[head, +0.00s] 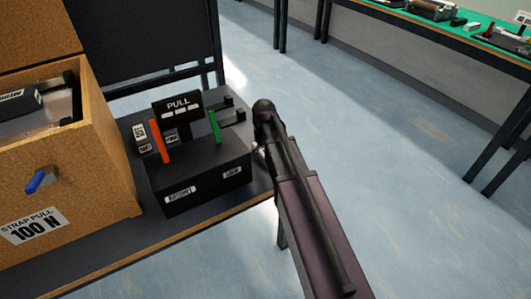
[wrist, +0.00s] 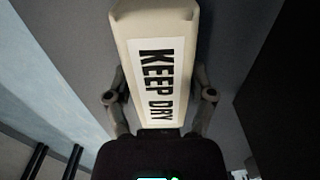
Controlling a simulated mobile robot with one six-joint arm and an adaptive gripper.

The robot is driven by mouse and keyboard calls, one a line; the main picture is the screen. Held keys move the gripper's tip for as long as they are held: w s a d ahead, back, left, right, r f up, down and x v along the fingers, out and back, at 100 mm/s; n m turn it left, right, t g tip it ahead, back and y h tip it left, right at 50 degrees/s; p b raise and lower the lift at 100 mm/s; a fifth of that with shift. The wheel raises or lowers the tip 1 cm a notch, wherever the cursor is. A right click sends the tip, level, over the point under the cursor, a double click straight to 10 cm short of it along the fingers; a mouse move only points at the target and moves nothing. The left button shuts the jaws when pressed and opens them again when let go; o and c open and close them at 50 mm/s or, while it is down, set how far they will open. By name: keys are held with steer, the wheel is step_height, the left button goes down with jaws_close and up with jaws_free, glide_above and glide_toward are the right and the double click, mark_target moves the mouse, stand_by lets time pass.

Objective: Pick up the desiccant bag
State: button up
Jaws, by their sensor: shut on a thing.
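The desiccant bag (wrist: 157,26) is a cream, block-like packet with a white label reading KEEP DRY. It fills the upper middle of the wrist view, running away from my gripper (wrist: 160,98). The two fingers lie along its left and right sides, shut on it. In the head view my arm comes in from the lower right and ends beside the black table's right edge. My gripper is mostly hidden behind the arm there, and the bag cannot be seen in that view.
A black fixture marked PULL (head: 200,175) with an orange and a green upright stands on the dark table (head: 100,262). A wooden box (head: 95,190) labelled STRAP PULL 100 N is at left. A green-topped bench (head: 455,35) stands at upper right. Open floor (head: 390,150) lies between.

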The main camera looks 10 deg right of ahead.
steer(key=shift+r, duration=0.1)
step_height(320, 180, up, 10)
steer(key=p, duration=1)
stand_by(0.7)
step_height(320, 180, up, 19)
steer(key=p, duration=1.9)
steer(key=shift+s, duration=0.15)
